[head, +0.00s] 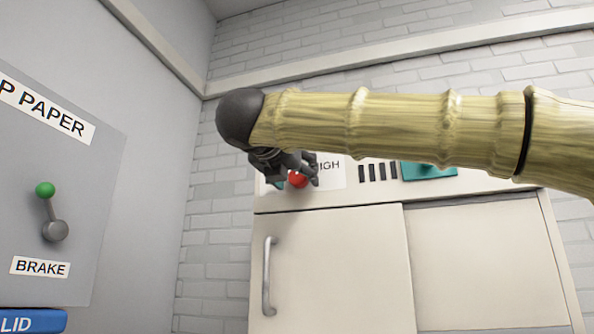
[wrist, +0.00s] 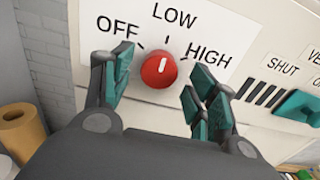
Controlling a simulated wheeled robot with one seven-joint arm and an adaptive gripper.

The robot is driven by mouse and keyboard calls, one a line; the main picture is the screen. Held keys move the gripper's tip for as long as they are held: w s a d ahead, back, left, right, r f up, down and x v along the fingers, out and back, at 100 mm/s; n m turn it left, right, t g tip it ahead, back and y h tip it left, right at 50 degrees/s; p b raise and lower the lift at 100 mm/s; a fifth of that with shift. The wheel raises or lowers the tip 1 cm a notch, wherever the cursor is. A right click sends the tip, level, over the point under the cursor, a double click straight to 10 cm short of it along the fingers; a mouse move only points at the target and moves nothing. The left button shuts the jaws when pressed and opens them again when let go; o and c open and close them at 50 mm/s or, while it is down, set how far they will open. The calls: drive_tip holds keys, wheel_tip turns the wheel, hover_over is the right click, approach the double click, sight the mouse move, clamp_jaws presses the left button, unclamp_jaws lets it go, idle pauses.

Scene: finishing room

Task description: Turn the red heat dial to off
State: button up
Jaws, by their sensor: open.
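The red heat dial (wrist: 159,71) sits on a white label plate (wrist: 205,22) with OFF at left, LOW at top and HIGH at right. Its white mark points up, roughly toward LOW. My gripper (wrist: 158,78) is open in front of the panel, with fingers on the left and right of the dial. A gap shows between each finger and the dial; I cannot tell how deep the fingertips reach. In the head view my gripper (head: 287,168) partly hides the red dial (head: 298,180) and the label.
Dark vent slots and a teal handle (head: 428,170) lie right of the dial; a SHUT label is near that handle in the wrist view. A cream cabinet door (head: 335,265) is below. At left is a panel with a green-knobbed BRAKE lever (head: 48,205).

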drive_tip(key=shift+x, duration=0.9)
drive_tip(key=shift+s+a, duration=0.1)
drive_tip(key=c, duration=1)
